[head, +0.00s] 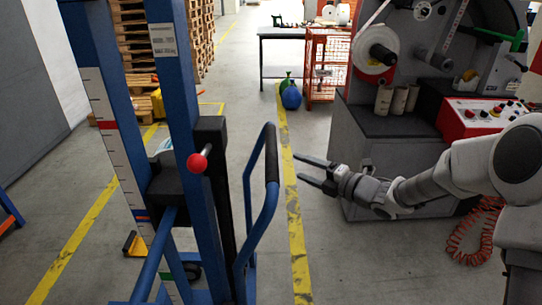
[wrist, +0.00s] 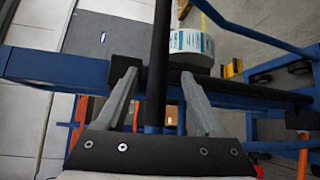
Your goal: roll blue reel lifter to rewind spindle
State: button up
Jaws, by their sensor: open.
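The blue reel lifter (head: 180,110) stands upright at the left of the head view. Its push handle (head: 271,155) has a black grip, and a red-knobbed lever (head: 197,162) sticks out from its mast. My gripper (head: 298,168) is open and empty, just right of the handle, fingers pointing left toward it. In the wrist view, the black grip (wrist: 160,50) runs between the two spread fingers; I cannot tell whether they touch it. A label reel (wrist: 190,42) shows behind it. The machine at the right bears a black spindle (head: 436,60); I cannot tell if it is the rewind one.
The grey rewinder (head: 395,155) with a red control panel (head: 484,115) stands at the right. A yellow floor line (head: 296,235) runs between lifter and machine.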

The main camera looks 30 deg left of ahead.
aim_at(271, 155)
jog(key=x, duration=1.2)
jog(key=shift+a, duration=0.35)
grip_shut()
dwell(0.7)
